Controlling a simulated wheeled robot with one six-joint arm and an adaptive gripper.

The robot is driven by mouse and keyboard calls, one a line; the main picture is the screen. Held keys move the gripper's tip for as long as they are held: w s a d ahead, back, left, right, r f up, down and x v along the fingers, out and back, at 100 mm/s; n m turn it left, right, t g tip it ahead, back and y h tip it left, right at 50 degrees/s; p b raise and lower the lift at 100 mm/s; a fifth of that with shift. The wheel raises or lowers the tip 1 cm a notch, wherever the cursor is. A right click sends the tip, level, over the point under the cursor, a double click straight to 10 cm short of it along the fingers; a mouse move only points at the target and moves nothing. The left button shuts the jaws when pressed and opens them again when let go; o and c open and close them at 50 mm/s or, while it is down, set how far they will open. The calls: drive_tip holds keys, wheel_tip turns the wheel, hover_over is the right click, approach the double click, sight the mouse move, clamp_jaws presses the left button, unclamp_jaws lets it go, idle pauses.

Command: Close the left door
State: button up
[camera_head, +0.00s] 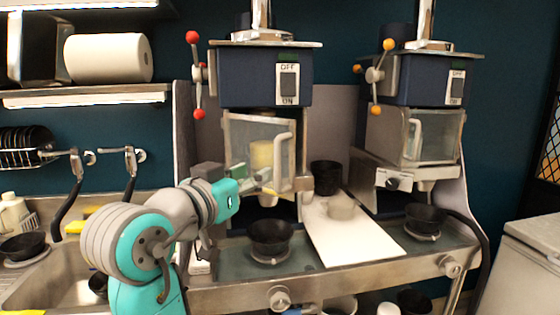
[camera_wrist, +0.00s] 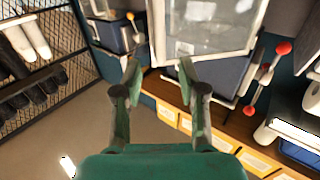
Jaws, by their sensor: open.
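The left door (camera_head: 257,135) is a framed, see-through panel with a pale upright handle (camera_head: 281,152) near its right side, on the left machine. It appears ajar in the head view, but how far is hard to tell. A pale yellow cylinder (camera_head: 262,154) shows behind or through the pane. My gripper (camera_head: 257,179) is at the lower part of the door, its fingers partly hard to make out. In the wrist view my gripper (camera_wrist: 160,70) is open and empty, with the framed pane (camera_wrist: 212,28) just beyond the fingertips. Contact cannot be told.
The left machine (camera_head: 240,75) has a red-knobbed lever (camera_head: 193,75) at its left. The right machine (camera_head: 435,82) has its own glazed door (camera_head: 432,137). A black bowl (camera_head: 271,237) stands below the left machine, and a white board (camera_head: 350,232) lies between the machines.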

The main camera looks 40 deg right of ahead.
sight(276, 160)
drive_tip(key=x, duration=1)
drive_tip(key=shift+w+d, duration=0.15)
drive_tip(key=shift+d, duration=0.2)
clamp_jaws()
